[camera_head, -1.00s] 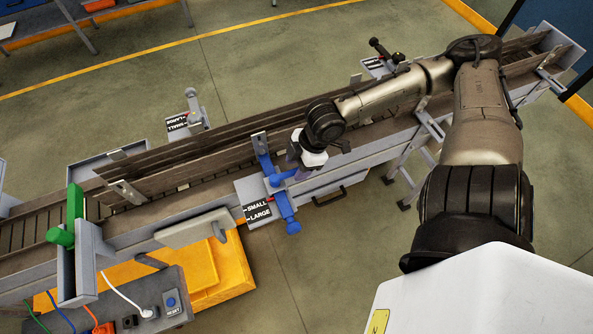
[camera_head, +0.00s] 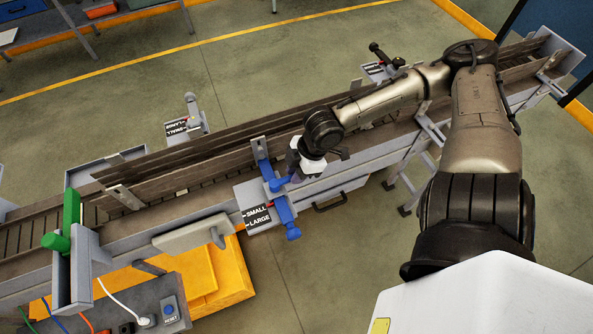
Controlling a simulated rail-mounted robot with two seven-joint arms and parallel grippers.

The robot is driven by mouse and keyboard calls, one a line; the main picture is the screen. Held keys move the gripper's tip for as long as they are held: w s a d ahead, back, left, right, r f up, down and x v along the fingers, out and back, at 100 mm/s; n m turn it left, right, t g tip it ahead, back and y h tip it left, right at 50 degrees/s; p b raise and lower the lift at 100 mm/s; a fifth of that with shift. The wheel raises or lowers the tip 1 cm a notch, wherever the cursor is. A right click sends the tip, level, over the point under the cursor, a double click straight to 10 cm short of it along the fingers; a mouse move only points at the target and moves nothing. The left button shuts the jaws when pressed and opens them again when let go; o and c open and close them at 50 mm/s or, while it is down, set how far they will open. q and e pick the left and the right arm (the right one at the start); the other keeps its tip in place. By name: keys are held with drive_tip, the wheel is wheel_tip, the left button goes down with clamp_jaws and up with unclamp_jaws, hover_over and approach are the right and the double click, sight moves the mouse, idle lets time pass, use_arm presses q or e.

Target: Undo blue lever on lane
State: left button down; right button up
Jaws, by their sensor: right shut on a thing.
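The blue lever (camera_head: 274,183) is mounted on the near side rail of the conveyor lane (camera_head: 216,191), beside a plate marked SMALL and LARGE (camera_head: 257,217). Its bar reaches from the lane down past the rail to a blue end. My right gripper (camera_head: 291,178) is at the lever's handle, on its right side, and is shut on it. The fingertips are mostly hidden by the wrist. My left gripper does not show.
A green lever (camera_head: 70,222) stands at the lane's left end. A grey control box with a reset button (camera_head: 169,310) and a yellow-orange block (camera_head: 203,280) are below the lane at left.

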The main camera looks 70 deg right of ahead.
clamp_jaws()
